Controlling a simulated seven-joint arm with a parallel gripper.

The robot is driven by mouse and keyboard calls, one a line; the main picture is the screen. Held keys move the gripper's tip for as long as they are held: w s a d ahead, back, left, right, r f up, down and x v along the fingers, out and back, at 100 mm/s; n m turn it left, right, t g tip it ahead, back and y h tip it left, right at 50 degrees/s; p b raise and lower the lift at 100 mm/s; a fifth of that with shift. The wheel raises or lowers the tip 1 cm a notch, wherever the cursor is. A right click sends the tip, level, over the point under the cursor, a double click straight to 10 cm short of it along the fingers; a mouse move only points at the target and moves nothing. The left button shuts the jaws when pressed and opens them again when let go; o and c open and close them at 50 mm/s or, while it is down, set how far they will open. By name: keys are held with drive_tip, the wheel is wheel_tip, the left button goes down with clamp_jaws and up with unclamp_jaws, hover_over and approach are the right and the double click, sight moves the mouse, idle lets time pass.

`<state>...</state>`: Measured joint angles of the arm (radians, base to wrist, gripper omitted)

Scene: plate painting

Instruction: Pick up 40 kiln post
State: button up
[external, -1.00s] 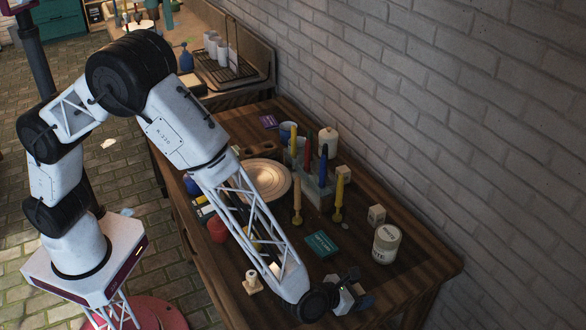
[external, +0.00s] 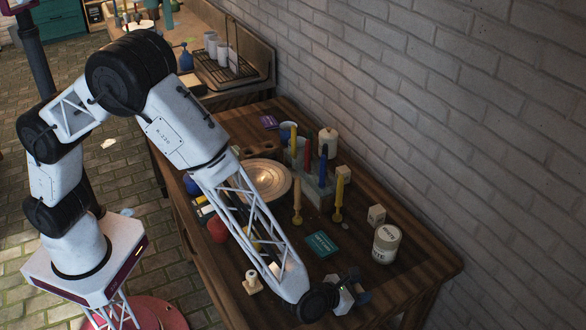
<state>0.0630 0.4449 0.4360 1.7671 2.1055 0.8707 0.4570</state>
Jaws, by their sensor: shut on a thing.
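My gripper (external: 362,297) is low over the front right part of the wooden table (external: 415,265). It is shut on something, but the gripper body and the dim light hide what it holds. I cannot make out a number 40 anywhere. Two small pale blocks stand on the table near the wall: one (external: 376,214) beyond my gripper, behind the white tub, and one (external: 343,174) farther back. Their markings are too small to read. Both blocks are apart from my gripper.
A white labelled tub (external: 386,244) stands right of and beyond my gripper. A teal box (external: 322,244) lies flat behind it. Upright coloured brushes or tapers (external: 297,200) and a round plate (external: 266,180) are farther back. A small cream piece (external: 252,282) stands left, near the forearm.

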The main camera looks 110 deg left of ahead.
sight(359, 288)
drive_tip(key=shift+r, duration=0.15)
drive_tip(key=shift+r, duration=4.85)
